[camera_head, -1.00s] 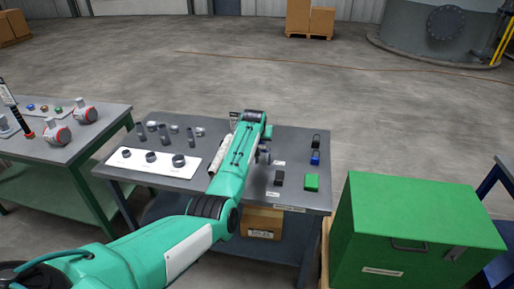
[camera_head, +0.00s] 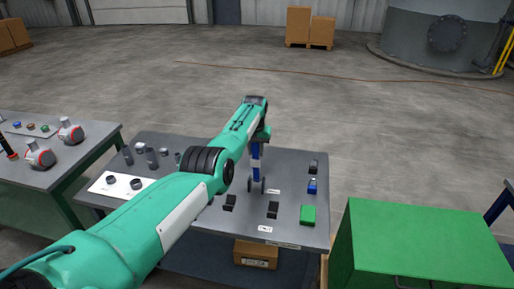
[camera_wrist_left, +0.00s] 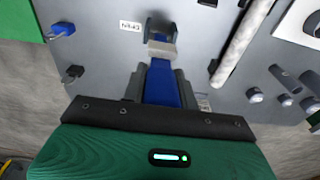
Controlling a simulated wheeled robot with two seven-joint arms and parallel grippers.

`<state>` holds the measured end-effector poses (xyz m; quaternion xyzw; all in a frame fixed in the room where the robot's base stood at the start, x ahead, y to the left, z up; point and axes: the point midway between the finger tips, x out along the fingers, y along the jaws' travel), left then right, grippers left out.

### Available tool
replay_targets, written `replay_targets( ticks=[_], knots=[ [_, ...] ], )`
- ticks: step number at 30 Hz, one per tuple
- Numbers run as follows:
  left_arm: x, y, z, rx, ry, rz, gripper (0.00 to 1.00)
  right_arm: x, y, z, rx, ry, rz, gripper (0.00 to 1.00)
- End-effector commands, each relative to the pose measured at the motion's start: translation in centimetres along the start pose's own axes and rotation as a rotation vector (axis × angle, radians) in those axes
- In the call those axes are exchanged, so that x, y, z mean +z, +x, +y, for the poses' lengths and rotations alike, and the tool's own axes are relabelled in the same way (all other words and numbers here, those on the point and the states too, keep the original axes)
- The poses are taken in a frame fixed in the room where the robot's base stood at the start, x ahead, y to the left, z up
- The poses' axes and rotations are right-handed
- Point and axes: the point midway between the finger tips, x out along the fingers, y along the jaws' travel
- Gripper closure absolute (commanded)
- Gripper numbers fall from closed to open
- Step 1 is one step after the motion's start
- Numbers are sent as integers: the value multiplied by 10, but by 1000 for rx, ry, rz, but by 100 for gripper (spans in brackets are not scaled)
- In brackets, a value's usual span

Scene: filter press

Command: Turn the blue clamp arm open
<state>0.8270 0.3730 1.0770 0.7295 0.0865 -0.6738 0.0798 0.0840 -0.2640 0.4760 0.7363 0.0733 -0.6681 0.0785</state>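My left gripper (camera_head: 257,186) points down over the middle of the grey bench. In the left wrist view its two grey fingers (camera_wrist_left: 161,88) stand on either side of the blue clamp arm (camera_wrist_left: 162,80). I cannot tell whether they press on it. The blue arm rises towards the camera from a grey-and-black mount (camera_wrist_left: 159,26). In the head view the arm shows as an upright blue bar (camera_head: 256,166) under my wrist. A small white label (camera_wrist_left: 130,27), seen upside down, lies beside the mount. My right gripper is in neither view.
On the bench (camera_head: 285,170) stand a green block (camera_head: 308,214), a small blue part (camera_head: 312,187) and several black parts. A large green box (camera_head: 415,240) stands at the front right.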

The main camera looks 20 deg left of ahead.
Motion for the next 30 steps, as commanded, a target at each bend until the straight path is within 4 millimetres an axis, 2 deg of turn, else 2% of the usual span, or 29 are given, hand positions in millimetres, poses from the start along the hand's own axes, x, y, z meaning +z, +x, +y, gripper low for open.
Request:
replay_targets(
  ticks=[5,12,13,16,25,30],
  knots=[
    [1,0,-1,-2,-1,-6,100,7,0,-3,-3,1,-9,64],
    [0,-1,-1,-2,0,-5,100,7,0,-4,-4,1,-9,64],
    [0,-1,-1,-2,0,-5,69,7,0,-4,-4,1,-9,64],
    [0,-1,-1,-2,0,-5,49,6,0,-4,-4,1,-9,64],
    [1,-1,-1,-1,0,-5,49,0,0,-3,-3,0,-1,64],
    [0,-11,-1,-1,0,-4,49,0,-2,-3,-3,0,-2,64]
  ],
)
